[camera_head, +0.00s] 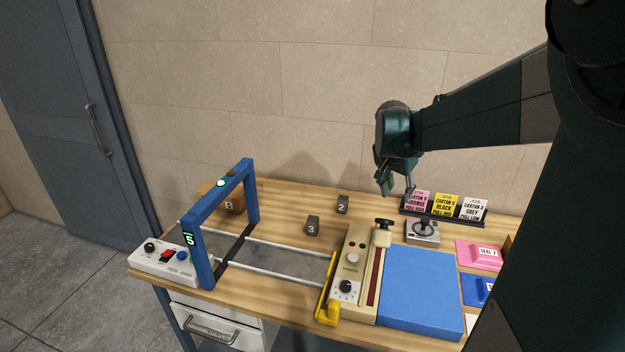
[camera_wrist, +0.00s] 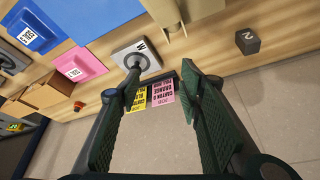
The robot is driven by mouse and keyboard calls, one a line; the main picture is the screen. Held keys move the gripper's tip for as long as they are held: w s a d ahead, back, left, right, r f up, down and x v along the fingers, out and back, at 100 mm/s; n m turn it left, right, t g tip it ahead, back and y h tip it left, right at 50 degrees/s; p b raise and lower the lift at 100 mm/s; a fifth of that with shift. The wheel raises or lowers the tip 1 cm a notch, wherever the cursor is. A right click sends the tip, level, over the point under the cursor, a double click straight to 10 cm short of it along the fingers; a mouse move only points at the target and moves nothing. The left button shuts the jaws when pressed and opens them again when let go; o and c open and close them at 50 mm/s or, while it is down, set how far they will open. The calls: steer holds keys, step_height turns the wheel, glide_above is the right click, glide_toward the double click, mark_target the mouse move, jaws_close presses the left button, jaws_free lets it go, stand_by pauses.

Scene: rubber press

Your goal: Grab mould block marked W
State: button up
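The mould block marked W (camera_wrist: 147,50) is a flat grey block with a black letter. It lies on the table beyond my fingertips in the wrist view, closest to the left finger, which covers part of it. In the head view the grey block (camera_head: 415,239) shows a dark knob on top, just in front of the card rack. My gripper (camera_head: 391,192) hangs above the table, to the left of and higher than the block. In the wrist view my gripper (camera_wrist: 160,76) has its fingers apart, with nothing held between them.
A rack of carton cards (camera_head: 445,205) stands behind the block. A blue pad (camera_head: 420,290) lies in front. The beige press unit (camera_head: 352,270) stands to its left, and pink (camera_head: 480,255) and blue seal blocks to its right. Small blocks 2 (camera_head: 342,204) and 3 (camera_head: 312,226) stand farther left.

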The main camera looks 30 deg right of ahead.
steer(key=s+d+f+m+g+p, duration=0.1)
steer(key=d+f+m+g+p, duration=0.15)
steer(key=d, duration=0.95)
steer(key=b, duration=0.1)
glide_toward(425, 219)
step_height(425, 219, down, 2)
steer(key=shift+s+d+f+m+t, duration=0.2)
steer(key=shift+s+d+m+t, duration=0.1)
steer(key=shift+m+t, duration=0.15)
steer(key=shift+x, duration=1.25)
steer(key=shift+d+f, duration=0.1)
steer(key=shift+b+x, duration=0.6)
steer(key=shift+x, duration=1.9)
steer(key=shift+s+d, duration=0.1)
